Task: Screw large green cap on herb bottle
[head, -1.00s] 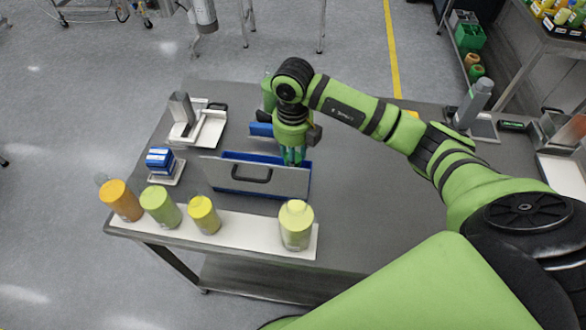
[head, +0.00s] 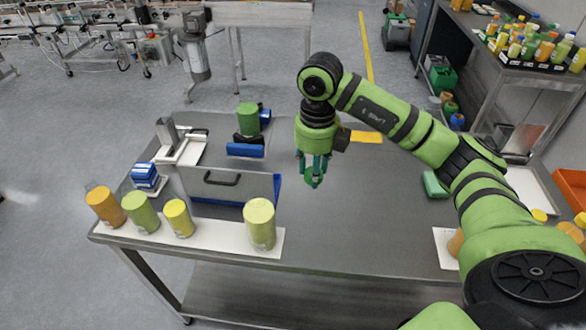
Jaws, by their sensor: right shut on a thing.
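My right gripper (head: 314,170) hangs fingers down over the middle of the table and is shut on a green cap (head: 314,178), mostly hidden between the fingertips. On a white mat (head: 215,238) at the table's front left stand several bottles. One is a large pale yellow-green bottle (head: 260,224) at the mat's right end, to the lower left of the gripper and apart from it. Left of it are a yellow bottle (head: 179,219), a green bottle (head: 140,213) and an orange bottle (head: 105,207). Labels are too small to read. My left gripper is out of view.
A blue bin (head: 277,190) with a grey handled front panel (head: 225,185) stands behind the bottles. A green cylinder (head: 248,118) stands farther back. A tray with a metal piece (head: 180,145) is at the left.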

